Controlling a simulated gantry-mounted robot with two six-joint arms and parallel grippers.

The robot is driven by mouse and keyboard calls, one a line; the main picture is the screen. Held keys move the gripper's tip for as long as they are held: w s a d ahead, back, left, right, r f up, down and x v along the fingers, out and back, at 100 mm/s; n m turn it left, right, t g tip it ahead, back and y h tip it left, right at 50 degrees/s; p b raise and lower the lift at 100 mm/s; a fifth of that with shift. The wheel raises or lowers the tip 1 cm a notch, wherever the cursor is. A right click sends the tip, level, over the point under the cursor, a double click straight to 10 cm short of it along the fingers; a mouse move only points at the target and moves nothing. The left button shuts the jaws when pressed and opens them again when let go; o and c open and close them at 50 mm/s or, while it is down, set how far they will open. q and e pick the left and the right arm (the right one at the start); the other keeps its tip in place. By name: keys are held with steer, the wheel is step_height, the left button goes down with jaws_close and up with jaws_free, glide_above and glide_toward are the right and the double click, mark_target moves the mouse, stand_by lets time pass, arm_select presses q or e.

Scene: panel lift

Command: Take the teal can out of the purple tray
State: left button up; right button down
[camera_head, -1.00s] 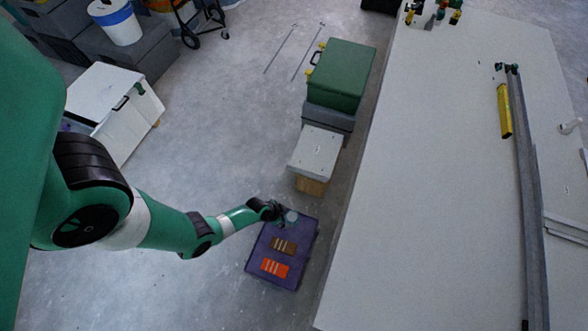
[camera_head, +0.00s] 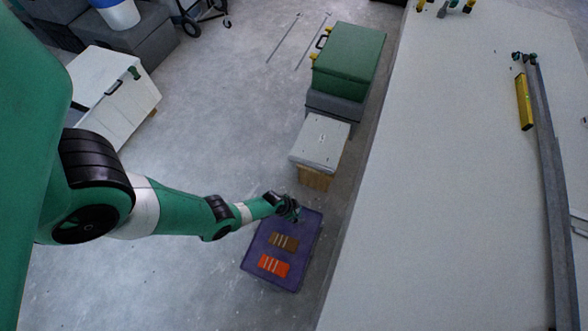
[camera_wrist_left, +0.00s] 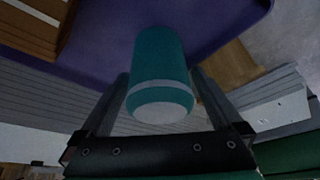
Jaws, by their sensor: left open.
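The purple tray (camera_head: 304,246) lies on the floor beside the long white surface. My left gripper (camera_head: 289,208) is over the tray's far end. In the left wrist view the teal can (camera_wrist_left: 160,70), with a pale band and pale end, sits between the two spread fingers of the left gripper (camera_wrist_left: 160,85). The fingers are open, one on each side of it. I cannot tell whether either finger touches it. In the head view the gripper hides the can. The right gripper is not in view.
A brown block (camera_head: 284,242) and an orange block (camera_head: 273,265) lie in the tray. A grey-white box (camera_head: 320,140) and a green case (camera_head: 347,62) stand beyond it. The long white surface (camera_head: 440,200) borders the right. Floor left of the tray is clear.

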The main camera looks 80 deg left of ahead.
arm_select(q)
steer(key=shift+r, duration=0.1)
steer(key=shift+c, duration=0.3)
steer(key=c, duration=1.5)
steer(key=shift+r+p, duration=0.6)
step_height(320, 180, up, 3)
steer(key=p, duration=0.2)
steer(key=shift+p, duration=0.35)
steer(key=s+r+p, duration=0.3)
steer(key=s, duration=0.1)
steer(key=s+d+r+p, duration=0.1)
steer(key=s+r+p, duration=0.2)
steer(key=s, duration=0.2)
steer(key=s+d+r+p, duration=0.1)
steer(key=s+r+p, duration=0.1)
steer(key=s+p, duration=0.1)
steer(key=shift+s+d+r, duration=0.15)
steer(key=shift+s+r, duration=0.05)
steer(key=shift+s, duration=0.25)
steer(key=shift+s+d+r, duration=0.1)
steer(key=shift+s+r, duration=0.1)
steer(key=shift+s, duration=0.25)
